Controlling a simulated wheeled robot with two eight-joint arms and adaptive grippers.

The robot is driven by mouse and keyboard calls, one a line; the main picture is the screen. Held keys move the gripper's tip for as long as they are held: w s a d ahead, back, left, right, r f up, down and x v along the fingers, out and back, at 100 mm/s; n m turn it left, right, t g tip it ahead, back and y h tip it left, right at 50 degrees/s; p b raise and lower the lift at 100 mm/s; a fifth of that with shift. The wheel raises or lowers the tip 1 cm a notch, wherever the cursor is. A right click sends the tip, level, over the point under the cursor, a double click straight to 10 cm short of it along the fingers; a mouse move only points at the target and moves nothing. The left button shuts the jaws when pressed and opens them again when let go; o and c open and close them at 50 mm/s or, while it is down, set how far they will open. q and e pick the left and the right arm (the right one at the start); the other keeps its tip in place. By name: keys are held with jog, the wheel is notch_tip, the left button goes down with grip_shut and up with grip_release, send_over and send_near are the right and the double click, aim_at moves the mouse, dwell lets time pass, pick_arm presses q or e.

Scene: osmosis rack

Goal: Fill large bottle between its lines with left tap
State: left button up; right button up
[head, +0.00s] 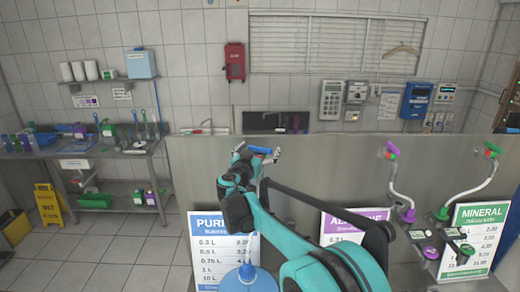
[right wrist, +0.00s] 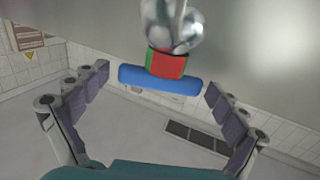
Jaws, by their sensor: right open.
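The left tap has a blue bar handle (head: 258,150), a red and green block and a chrome body above the PURIFIED sign (head: 216,250). In the right wrist view, the blue handle (right wrist: 160,78) lies between the spread fingers of my right gripper (right wrist: 158,92), with gaps at both ends. In the head view, my right gripper (head: 262,157) is at this tap, open and holding nothing. The large blue bottle (head: 249,280) stands below, its neck pointing up; my arm hides part of it. Its lines and water level cannot be seen. My left gripper is out of view.
A purple tap (head: 391,153) and a green tap (head: 493,150) with hoses are to the right. ALKALINE (head: 352,222) and MINERAL (head: 474,240) signs stand below. A side table (head: 85,150) with tools and a yellow floor sign (head: 47,205) are at left.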

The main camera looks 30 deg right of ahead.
jog(key=c, duration=1.2)
jog(key=shift+s+d+n+t+y+b, duration=0.15)
jog(key=shift+n+t+y+b, duration=0.2)
jog(key=shift+n+t+y, duration=1.65)
jog(key=shift+n+y, duration=0.1)
jog(key=shift+y, duration=0.5)
jog(key=o, duration=1.2)
jog(key=shift+a, duration=0.2)
jog(key=v, duration=1.1)
jog(key=shift+s+a, duration=0.2)
jog(key=shift+s, duration=0.15)
